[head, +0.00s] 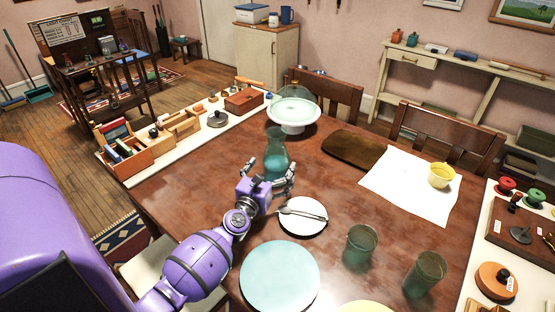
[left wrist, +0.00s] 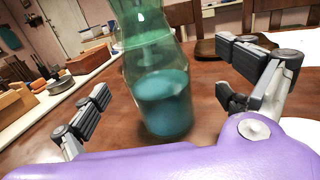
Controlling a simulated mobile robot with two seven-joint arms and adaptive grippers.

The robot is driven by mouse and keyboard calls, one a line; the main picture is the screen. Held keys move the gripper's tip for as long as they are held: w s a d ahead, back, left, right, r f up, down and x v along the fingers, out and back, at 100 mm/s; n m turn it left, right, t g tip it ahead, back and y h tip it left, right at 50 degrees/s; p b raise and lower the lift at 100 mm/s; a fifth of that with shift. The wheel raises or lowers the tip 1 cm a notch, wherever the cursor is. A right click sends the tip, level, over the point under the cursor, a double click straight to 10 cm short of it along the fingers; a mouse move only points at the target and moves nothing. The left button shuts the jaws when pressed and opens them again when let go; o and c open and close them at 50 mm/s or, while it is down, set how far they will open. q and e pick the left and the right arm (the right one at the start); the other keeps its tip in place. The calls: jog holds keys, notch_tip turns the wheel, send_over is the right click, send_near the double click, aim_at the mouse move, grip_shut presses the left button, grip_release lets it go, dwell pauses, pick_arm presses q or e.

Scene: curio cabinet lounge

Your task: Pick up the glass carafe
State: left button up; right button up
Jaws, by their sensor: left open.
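The glass carafe (head: 275,157) is green, see-through and part filled with blue liquid. It stands upright on the brown wooden table (head: 195,185). My left gripper (head: 286,177) is open, just on the near side of the carafe. In the left wrist view the carafe (left wrist: 155,85) stands ahead, between the lines of the two spread fingers (left wrist: 170,105). I see no finger clasping it. The carafe's top is cut off in the left wrist view. My right gripper is not in view.
A glass-domed cake stand (head: 293,125) stands behind the carafe. A white plate with a fork (head: 303,216) lies close to the gripper's right. A dark board (head: 353,149) lies farther right. Two green glasses (head: 360,245) stand near the front. Wooden boxes (head: 181,124) line the left edge.

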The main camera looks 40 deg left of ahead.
pick_arm(q)
jog(key=x, duration=0.5)
jog(key=shift+w+a+b, duration=0.15)
jog(key=shift+a+b, duration=0.15)
jog(key=shift+a, duration=0.1)
jog(key=c, duration=2.1)
jog(key=shift+r, duration=0.1)
